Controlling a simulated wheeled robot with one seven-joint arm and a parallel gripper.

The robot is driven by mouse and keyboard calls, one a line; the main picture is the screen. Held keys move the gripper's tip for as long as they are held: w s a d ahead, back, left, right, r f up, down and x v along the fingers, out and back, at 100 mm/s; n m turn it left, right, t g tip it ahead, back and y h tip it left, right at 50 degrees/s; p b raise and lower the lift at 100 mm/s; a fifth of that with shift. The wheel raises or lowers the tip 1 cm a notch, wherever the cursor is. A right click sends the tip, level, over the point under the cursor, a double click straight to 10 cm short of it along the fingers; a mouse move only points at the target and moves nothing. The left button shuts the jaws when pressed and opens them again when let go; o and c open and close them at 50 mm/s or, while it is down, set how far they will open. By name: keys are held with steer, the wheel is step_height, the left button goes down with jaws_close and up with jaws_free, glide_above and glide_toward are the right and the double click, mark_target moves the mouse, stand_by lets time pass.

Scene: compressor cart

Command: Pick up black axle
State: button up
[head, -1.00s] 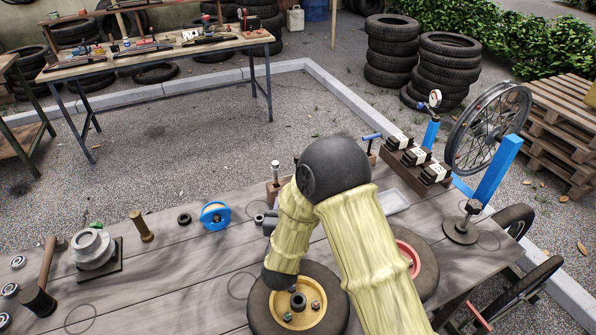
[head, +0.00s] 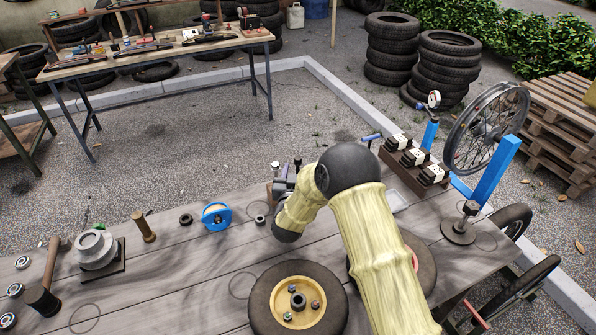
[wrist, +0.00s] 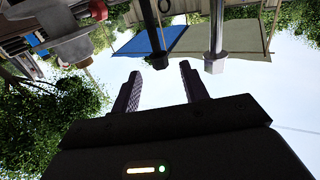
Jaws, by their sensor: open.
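The black axle (wrist: 159,35) is a dark upright rod with a hexagonal end. In the upside-down wrist view it lies ahead of my gripper (wrist: 161,82), in line with the gap between the fingers. The fingers are apart with nothing between them. A silver axle (wrist: 214,35) with a pale hex end stands beside it, to the right in that view. In the head view the silver axle (head: 275,168) stands left of my gripper (head: 286,180). A dark top (head: 298,162), probably the black axle's, shows just behind the gripper; the rest is hidden.
A wheel (head: 262,300) lies on the wooden bench (head: 190,270) in front of my arm, and another lies partly behind it. A blue tape roll (head: 216,216) and small black rings are to the left. A rack of boxes (head: 411,158) and a wheel stand (head: 490,185) are to the right.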

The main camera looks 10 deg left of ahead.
mark_target(297, 163)
steer(key=shift+w+a+f+p, duration=0.15)
steer(key=shift+w+p, duration=0.1)
steer(key=shift+w, duration=1.05)
steer(key=shift+w+a+r+p, duration=0.15)
steer(key=shift+w+p, duration=0.1)
steer(key=shift+w, duration=1.05)
steer(key=shift+f, duration=0.1)
jaws_close()
